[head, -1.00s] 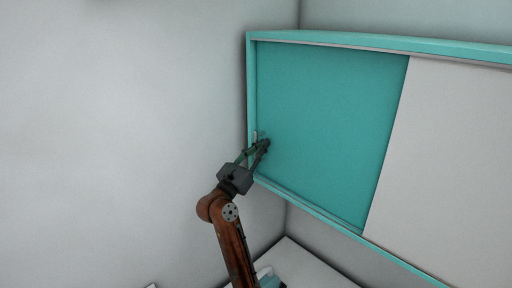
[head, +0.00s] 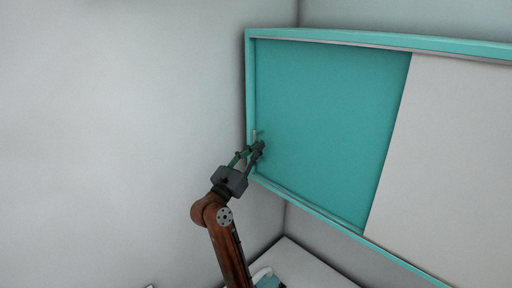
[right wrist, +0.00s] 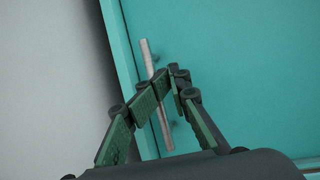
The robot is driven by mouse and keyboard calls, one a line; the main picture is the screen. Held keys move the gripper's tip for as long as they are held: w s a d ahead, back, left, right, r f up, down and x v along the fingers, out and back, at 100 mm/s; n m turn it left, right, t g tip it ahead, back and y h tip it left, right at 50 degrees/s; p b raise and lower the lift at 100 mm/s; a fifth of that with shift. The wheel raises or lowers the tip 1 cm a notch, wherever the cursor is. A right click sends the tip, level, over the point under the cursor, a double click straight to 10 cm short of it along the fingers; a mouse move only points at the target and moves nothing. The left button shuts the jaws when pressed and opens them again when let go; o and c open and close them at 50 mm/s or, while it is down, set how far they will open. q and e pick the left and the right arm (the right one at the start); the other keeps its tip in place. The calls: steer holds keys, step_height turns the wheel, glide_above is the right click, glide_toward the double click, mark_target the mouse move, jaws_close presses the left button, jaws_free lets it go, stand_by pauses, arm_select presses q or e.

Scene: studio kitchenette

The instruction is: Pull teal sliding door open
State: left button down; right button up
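The teal sliding door (head: 325,130) fills the left part of the wall cabinet, up against its left side. Its pale upright bar handle (head: 256,133) is near the door's left edge; the handle (right wrist: 146,58) also shows in the right wrist view. My right gripper (head: 257,146) is at the handle's lower part. In the right wrist view my right gripper (right wrist: 168,80) has its fingertips close together with a narrow gap. One fingertip hides part of the handle; contact is unclear. My left gripper is not in view.
A white panel (head: 445,160) covers the cabinet's right part. The cabinet's teal frame (head: 249,90) stands close to the plain wall (head: 120,120) on the left. A white surface (head: 310,268) lies below, with a teal item (head: 268,281) partly behind my arm.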

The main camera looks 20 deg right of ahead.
steer(key=b+v, duration=0.3)
steer(key=v, duration=0.4)
steer(key=shift+a, duration=0.3)
stand_by(0.3)
steer(key=shift+d+f, duration=0.1)
steer(key=shift+f, duration=0.05)
step_height(320, 180, up, 10)
stand_by(0.8)
stand_by(0.4)
